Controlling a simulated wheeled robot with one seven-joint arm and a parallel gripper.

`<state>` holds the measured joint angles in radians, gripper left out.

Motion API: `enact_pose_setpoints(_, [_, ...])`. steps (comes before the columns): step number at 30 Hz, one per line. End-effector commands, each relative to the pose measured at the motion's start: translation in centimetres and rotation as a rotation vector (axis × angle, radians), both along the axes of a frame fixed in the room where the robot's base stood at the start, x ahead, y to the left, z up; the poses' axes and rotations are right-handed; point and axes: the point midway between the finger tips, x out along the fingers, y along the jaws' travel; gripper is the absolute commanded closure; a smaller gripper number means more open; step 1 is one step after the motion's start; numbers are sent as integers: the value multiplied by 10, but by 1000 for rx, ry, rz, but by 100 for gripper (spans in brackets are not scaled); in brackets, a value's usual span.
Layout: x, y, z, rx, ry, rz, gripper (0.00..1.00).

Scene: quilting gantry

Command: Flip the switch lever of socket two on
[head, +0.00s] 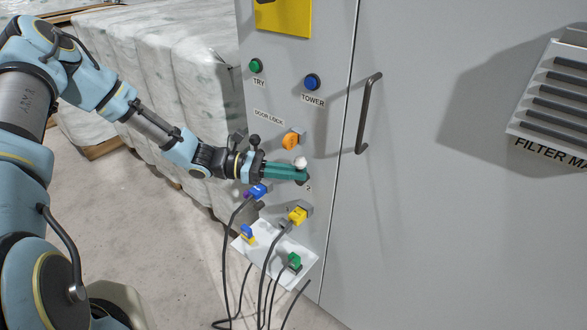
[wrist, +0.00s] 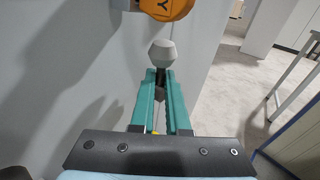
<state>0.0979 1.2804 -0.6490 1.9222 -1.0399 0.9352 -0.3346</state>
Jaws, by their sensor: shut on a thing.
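The switch lever has a pale, faceted knob (head: 300,163) and stands on the grey cabinet front by a "2" label. In the wrist view the knob (wrist: 162,53) shows just beyond my fingertips, with a dark stem below it. My gripper (head: 303,174) has teal fingers and is shut on the lever below its knob; the fingers (wrist: 162,78) flank the stem in the wrist view. The lever's base is mostly hidden by the fingers. A yellow plug (head: 298,215) sits in a grey socket below the label.
An orange knob (head: 291,140) marked "DOOR LOCK" is just above my gripper. A blue plug (head: 258,190) is close below left. Black cables hang past a white tray (head: 272,270) holding plugs. A door handle (head: 367,113) is at right; wrapped bales (head: 185,80) stand behind my arm.

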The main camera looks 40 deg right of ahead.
Motion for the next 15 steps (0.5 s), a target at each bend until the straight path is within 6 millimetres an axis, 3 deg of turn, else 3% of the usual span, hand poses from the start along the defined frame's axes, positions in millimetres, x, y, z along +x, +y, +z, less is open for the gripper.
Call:
enact_pose_setpoints(12, [-1,0,1,17,-69,-1,100])
enact_pose_setpoints(13, [-1,0,1,17,-69,-1,84])
enact_pose_setpoints(15, [-1,0,1,18,-68,-1,76])
